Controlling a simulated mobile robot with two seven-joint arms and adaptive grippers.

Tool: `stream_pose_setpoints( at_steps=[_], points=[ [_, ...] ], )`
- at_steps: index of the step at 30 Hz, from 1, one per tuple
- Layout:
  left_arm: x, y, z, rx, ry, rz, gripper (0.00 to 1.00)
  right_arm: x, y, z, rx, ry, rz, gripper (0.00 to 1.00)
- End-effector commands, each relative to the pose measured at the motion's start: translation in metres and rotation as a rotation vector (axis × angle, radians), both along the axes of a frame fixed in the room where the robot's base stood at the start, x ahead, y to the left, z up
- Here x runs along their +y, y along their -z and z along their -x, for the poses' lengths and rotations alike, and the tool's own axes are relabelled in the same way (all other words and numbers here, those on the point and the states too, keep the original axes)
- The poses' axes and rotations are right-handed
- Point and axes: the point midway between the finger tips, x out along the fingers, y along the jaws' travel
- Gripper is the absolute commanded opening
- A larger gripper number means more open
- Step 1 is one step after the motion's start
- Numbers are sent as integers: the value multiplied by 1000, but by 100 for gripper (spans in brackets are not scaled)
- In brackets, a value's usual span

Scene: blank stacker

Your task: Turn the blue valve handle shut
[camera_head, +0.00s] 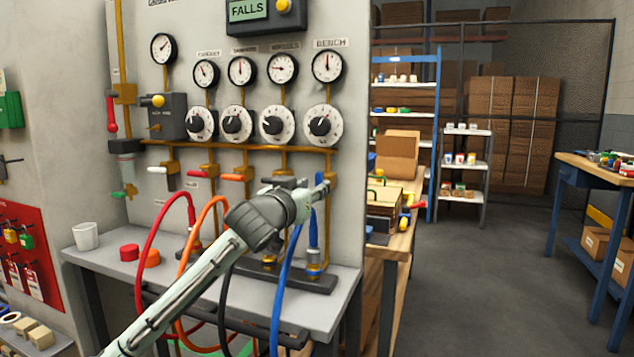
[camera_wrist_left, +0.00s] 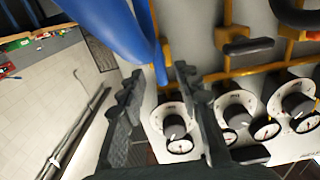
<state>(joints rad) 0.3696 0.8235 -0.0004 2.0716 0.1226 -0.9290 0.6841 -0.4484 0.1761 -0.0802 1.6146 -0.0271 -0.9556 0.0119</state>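The blue valve handle (camera_wrist_left: 149,32) shows in the left wrist view as a narrow blue bar. Its end lies between the two dark fingers of my left gripper (camera_wrist_left: 160,88). The fingers stand apart, and I cannot tell whether either touches the handle. In the head view my left gripper (camera_head: 316,193) is at the right end of the panel's valve row, under the BENCH gauge. It hides most of the valve there; only a small blue bit (camera_head: 319,177) shows. My right gripper is in neither view.
A thick blue hose (camera_wrist_left: 108,25) passes close beside the fingers. The neighbouring black valve handle (camera_wrist_left: 249,46) is to their right in the wrist view. Round regulator dials (camera_head: 322,125) and yellow pipes are above. A grey bench (camera_head: 95,268) with red, orange and black hoses stands below.

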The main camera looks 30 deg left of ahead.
Motion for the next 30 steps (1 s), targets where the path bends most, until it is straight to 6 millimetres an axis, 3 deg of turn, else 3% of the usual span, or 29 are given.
stream_pose_setpoints(
  at_steps=[6, 15, 24, 30],
  points=[
    [5, -1, -22, 0, 0, 1, 33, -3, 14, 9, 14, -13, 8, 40],
    [6, 1, -25, 1, 0, 1, 33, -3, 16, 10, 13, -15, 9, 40],
    [6, 1, -25, 1, 0, 1, 0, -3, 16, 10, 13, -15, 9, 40],
    [6, 1, -25, 2, 0, -3, 0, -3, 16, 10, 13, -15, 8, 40]
  ],
)
